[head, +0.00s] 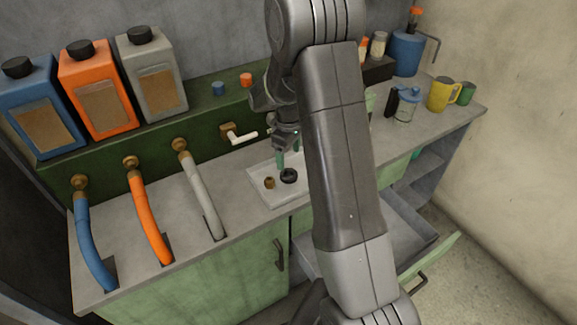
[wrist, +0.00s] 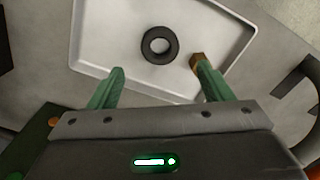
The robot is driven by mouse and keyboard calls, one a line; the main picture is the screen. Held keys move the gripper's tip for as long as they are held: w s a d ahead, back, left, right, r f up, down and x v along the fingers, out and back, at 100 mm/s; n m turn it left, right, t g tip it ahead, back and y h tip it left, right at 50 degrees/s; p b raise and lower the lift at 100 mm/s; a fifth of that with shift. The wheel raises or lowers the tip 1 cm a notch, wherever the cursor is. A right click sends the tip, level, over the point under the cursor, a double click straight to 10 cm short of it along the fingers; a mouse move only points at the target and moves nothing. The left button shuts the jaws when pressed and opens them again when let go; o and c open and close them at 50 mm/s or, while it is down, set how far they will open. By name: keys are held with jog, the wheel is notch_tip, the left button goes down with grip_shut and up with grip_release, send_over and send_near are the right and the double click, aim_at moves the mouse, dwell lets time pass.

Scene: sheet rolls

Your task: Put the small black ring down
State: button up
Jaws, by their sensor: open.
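The small black ring (wrist: 159,45) lies flat on a shallow white tray (wrist: 90,48) in the wrist view. In the head view the ring (head: 289,176) sits on the tray (head: 262,197) near the counter's front edge. My gripper (wrist: 158,75) is open, with its two green fingers spread apart and nothing between the tips. The ring is just beyond the fingertips, apart from them. In the head view my gripper (head: 288,158) is above the tray, partly hidden by my arm.
A small brass fitting (wrist: 197,63) lies on the tray close to the right fingertip. Blue, orange and grey hoses (head: 203,200) stand left of the tray. A white-handled tap (head: 243,137) is behind it. Mugs (head: 443,94) stand at the right, and an open drawer (head: 405,240) is below.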

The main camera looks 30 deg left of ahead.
jog(key=shift+r, duration=2.35)
jog(key=o, duration=0.6)
